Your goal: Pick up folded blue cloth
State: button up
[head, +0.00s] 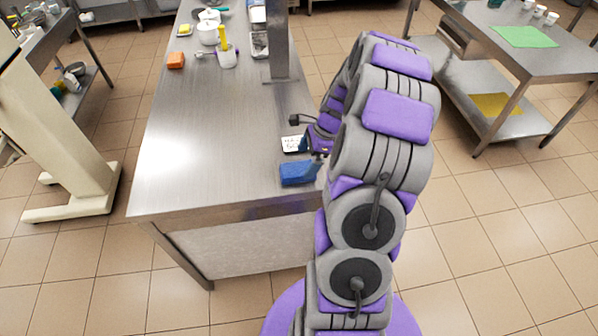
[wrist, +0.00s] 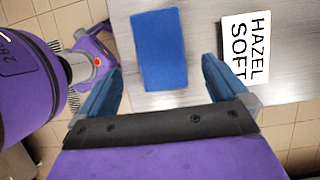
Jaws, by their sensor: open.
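The folded blue cloth (head: 297,174) lies flat near the front right corner of the steel table (head: 200,180). In the wrist view the blue cloth (wrist: 160,50) is a neat rectangle, ahead of my gripper (wrist: 155,80). Its two blue-grey fingers are spread wide apart, with the cloth between their lines and nothing held. In the head view my gripper (head: 318,165) is beside the cloth's right end, partly hidden by my arm. I cannot tell its exact height above the table.
A white card reading "HAZEL SOFT" (wrist: 246,48) lies right of the cloth in the wrist view. A steel post (head: 278,45) rises from the table. An orange block (head: 176,60) and a white container (head: 227,58) stand farther back. The table's front left is clear.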

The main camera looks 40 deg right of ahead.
aim_at(299, 168)
jog(key=b+x, duration=0.1)
jog(key=x, duration=0.3)
jog(key=shift+w+a+b, duration=0.2)
jog(key=shift+a+b, duration=0.15)
jog(key=shift+a, duration=0.1)
jog(key=shift+w+d+f, duration=0.1)
jog(key=shift+f, duration=0.25)
jog(key=shift+d+f, duration=0.1)
jog(key=shift+d, duration=0.3)
jog(key=shift+a, duration=0.55)
jog(key=c, duration=0.6)
jog(key=shift+d, duration=0.2)
jog(key=c, duration=0.4)
jog(key=shift+d, duration=0.1)
